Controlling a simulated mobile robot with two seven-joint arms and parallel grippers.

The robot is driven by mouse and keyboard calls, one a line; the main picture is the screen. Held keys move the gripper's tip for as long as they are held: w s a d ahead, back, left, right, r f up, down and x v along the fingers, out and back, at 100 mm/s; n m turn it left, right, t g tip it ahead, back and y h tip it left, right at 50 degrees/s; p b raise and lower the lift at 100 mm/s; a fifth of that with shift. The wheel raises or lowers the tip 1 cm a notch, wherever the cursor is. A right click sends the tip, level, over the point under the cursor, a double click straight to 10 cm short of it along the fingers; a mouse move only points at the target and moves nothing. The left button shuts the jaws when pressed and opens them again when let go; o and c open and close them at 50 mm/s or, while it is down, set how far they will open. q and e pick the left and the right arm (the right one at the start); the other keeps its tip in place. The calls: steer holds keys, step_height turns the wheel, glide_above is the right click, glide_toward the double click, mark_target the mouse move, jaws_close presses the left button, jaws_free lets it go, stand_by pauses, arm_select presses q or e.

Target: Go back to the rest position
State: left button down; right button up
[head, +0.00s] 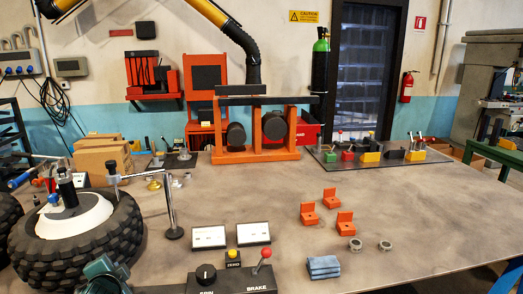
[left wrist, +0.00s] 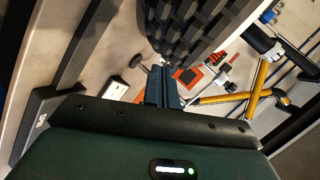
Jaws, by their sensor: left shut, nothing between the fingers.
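My left gripper (head: 103,272) shows as a dark teal shape at the bottom left of the head view, in front of the big black tyre (head: 75,255). In the left wrist view the gripper's two teal fingers (left wrist: 164,86) are together with nothing between them. The tyre's tread (left wrist: 190,25) is just beyond the fingertips in that view; I cannot tell whether they touch. My right gripper is in neither view.
An orange rack (head: 256,155) stands behind.

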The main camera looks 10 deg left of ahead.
arm_select(q)
steer(key=s+d+f+n+g+h, duration=0.3)
steer(key=s+d+f+g+h, duration=0.1)
steer(key=s+d, duration=0.85)
steer(key=s+d+f+n+g+h, duration=0.25)
steer(key=s+d+f, duration=0.25)
steer(key=s+d, duration=0.75)
steer(key=w+d+f+m+t+h, duration=0.1)
steer(key=w+d+f+t+h, duration=0.2)
steer(key=f+t, duration=0.3)
steer(key=shift+w+d+h, duration=0.35)
steer(key=shift+w+d, duration=0.15)
steer(key=shift+d, duration=0.2)
